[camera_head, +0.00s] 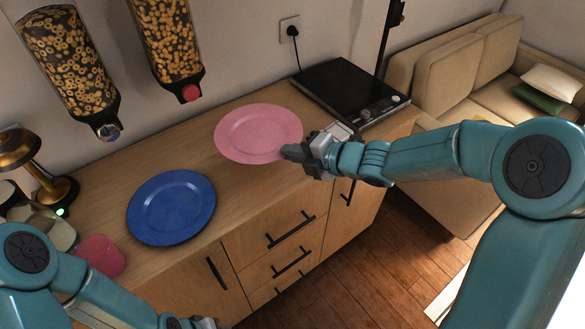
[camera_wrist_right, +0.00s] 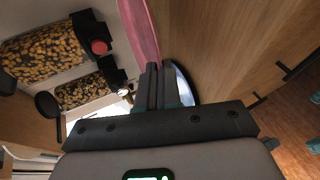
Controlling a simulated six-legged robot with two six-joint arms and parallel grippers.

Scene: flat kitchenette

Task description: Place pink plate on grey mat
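The pink plate (camera_head: 258,133) is at the middle of the wooden counter in the head view. In the right wrist view the plate (camera_wrist_right: 141,30) shows nearly edge-on, running up from the fingertips. My right gripper (camera_head: 292,153) is at the plate's right rim, its fingers close together on that rim. The fingers (camera_wrist_right: 157,80) also look closed together in the wrist view. I cannot tell how far the plate is above the counter. My left gripper (camera_head: 195,322) is only partly visible at the bottom edge, and its fingers are cut off. I see no grey mat.
A blue plate (camera_head: 171,207) lies on the counter (camera_head: 222,190) to the left. A black hob (camera_head: 345,88) is at the back right. Cereal dispensers (camera_head: 72,70) hang on the wall. A lamp (camera_head: 40,170) and a pink object (camera_head: 101,255) are at the left.

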